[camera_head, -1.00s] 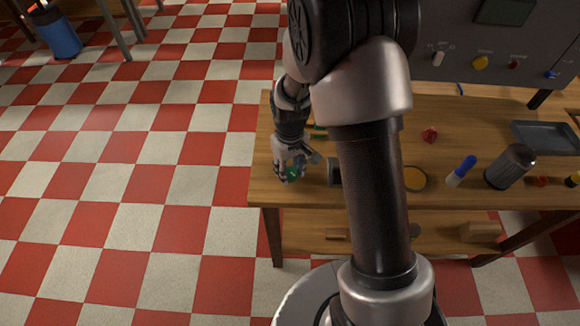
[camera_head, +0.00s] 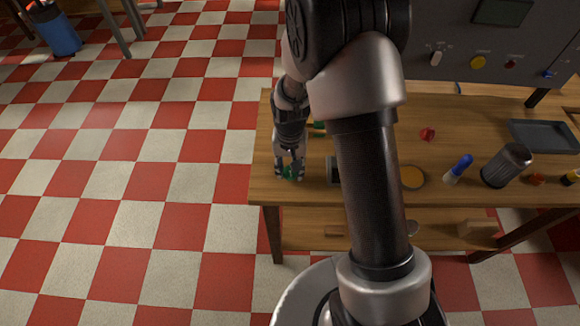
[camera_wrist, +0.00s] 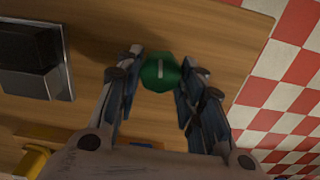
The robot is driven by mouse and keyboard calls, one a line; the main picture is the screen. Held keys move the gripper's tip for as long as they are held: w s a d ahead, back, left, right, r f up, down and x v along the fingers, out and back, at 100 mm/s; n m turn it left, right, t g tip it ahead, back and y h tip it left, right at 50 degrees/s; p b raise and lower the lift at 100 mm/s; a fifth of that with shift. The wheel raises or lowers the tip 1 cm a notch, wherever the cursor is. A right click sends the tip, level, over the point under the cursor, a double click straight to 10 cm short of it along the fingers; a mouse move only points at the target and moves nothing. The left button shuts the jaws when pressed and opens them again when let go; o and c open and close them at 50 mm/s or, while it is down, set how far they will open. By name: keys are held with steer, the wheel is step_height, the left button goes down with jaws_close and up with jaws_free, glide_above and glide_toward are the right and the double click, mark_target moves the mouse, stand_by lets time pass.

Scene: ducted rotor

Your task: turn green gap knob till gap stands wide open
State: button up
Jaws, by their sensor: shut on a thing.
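The green knob (camera_wrist: 160,72) sits between the two fingers of my gripper (camera_wrist: 158,62) in the wrist view. It is a faceted green cap with a pale line on top, and the line runs nearly up and down in that view. In the head view the green knob (camera_head: 291,173) shows at the left end of the table, partly hidden by my gripper (camera_head: 289,171). My gripper is shut on the knob from above. I cannot make out the gap itself in either view.
A dark block on a metal base (camera_wrist: 38,55) stands left of the knob on the wooden table (camera_head: 470,120). My arm hides the table's middle. A red piece (camera_head: 428,134), a blue-capped item (camera_head: 461,167), a ribbed cylinder (camera_head: 506,165) and a grey tray (camera_head: 545,136) lie to the right.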

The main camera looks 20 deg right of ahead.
mark_target(290, 170)
stand_by(0.4)
steer(key=o, duration=1.1)
steer(key=shift+c, duration=0.2)
steer(key=shift+r, duration=0.1)
step_height(290, 170, up, 12)
